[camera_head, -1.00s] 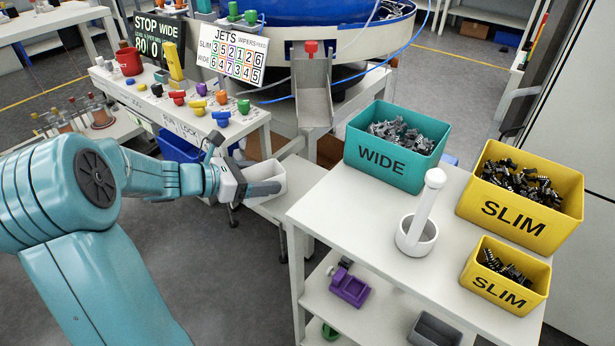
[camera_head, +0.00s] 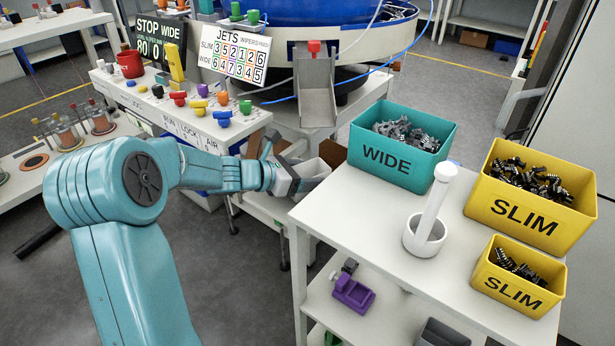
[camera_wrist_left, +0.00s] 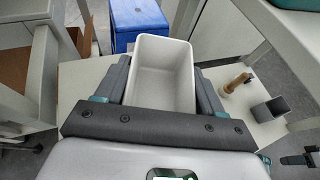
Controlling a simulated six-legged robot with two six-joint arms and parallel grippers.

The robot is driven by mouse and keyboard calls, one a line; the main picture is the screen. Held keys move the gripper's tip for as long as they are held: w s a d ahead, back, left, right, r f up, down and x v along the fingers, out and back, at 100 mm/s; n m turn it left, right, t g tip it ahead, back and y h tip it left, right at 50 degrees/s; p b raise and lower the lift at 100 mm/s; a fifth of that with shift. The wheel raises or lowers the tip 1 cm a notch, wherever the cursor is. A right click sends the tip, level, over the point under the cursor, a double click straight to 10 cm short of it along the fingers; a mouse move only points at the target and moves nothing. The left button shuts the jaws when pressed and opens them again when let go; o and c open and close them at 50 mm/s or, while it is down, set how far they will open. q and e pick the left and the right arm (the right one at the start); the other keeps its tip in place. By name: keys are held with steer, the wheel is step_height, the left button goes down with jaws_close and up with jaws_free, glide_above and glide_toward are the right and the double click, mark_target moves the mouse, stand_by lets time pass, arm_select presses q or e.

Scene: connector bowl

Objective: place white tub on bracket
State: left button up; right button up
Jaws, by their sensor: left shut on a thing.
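The white tub (camera_head: 314,172) is an open, empty box. In the head view it is partly hidden behind my left gripper (camera_head: 297,176), which is shut on it. In the left wrist view the tub (camera_wrist_left: 162,80) sits upright between the two dark fingers of the gripper (camera_wrist_left: 160,92). The tub is left of the white table and below the metal chute (camera_head: 316,98). A low white shelf (camera_head: 262,205) is beneath the tub. I cannot tell which part is the bracket. My right gripper is not in view.
The white table (camera_head: 345,210) at right holds a teal WIDE bin (camera_head: 385,163), yellow SLIM bins (camera_head: 517,210) and a white cup with a rod (camera_head: 425,238). A button console (camera_head: 190,105) stands at left. A blue bin (camera_wrist_left: 138,20) is beyond the tub.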

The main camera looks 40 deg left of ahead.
arm_select(q)
steer(key=shift+f, duration=0.25)
steer(key=o, duration=1.2)
steer(key=shift+c, duration=0.2)
steer(key=shift+r, duration=0.1)
